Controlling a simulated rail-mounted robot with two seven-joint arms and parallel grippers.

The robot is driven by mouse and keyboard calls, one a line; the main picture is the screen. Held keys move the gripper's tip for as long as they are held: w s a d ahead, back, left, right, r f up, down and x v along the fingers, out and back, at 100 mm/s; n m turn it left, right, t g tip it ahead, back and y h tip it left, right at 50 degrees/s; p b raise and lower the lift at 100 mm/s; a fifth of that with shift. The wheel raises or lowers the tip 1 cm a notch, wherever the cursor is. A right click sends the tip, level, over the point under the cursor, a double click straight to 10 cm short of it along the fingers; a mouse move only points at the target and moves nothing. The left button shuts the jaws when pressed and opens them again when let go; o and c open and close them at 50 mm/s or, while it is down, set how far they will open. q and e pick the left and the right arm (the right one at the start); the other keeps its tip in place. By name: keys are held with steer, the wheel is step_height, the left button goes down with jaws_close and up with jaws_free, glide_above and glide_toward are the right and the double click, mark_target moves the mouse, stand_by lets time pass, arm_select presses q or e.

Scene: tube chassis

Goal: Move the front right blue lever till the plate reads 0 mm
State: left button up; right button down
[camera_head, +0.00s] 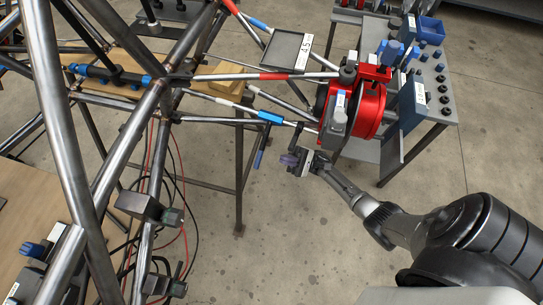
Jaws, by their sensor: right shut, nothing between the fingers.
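The tube chassis (232,75) fills the left and upper middle. A blue sleeve (270,116) sits on its lower right tube, and a dark blue lever (259,158) hangs down just below that tube. A small plate (285,50) lies on the upper tubes, with a white label (304,52) at its right edge that seems to read 4.5; the digits are small. My right gripper (292,160) is shut and empty, a little right of the hanging lever and apart from it, below the red wheel hub. My left gripper is not in view.
A red hub with grey caliper (367,105) stands at the tube ends, close above my right gripper. A grey bench (440,100) with blue parts is behind it. Clamp-like dark fittings (150,207) and red cables are at left. The floor below the gripper is clear.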

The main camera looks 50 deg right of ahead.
steer(key=w+a+r+n, duration=0.1)
steer(key=a+r, duration=0.8)
steer(key=shift+r+g+y+b, duration=0.3)
steer(key=shift+r+b, duration=0.05)
steer(key=shift+r, duration=0.05)
steer(key=shift+w+a, duration=0.1)
steer(key=shift+a, duration=0.05)
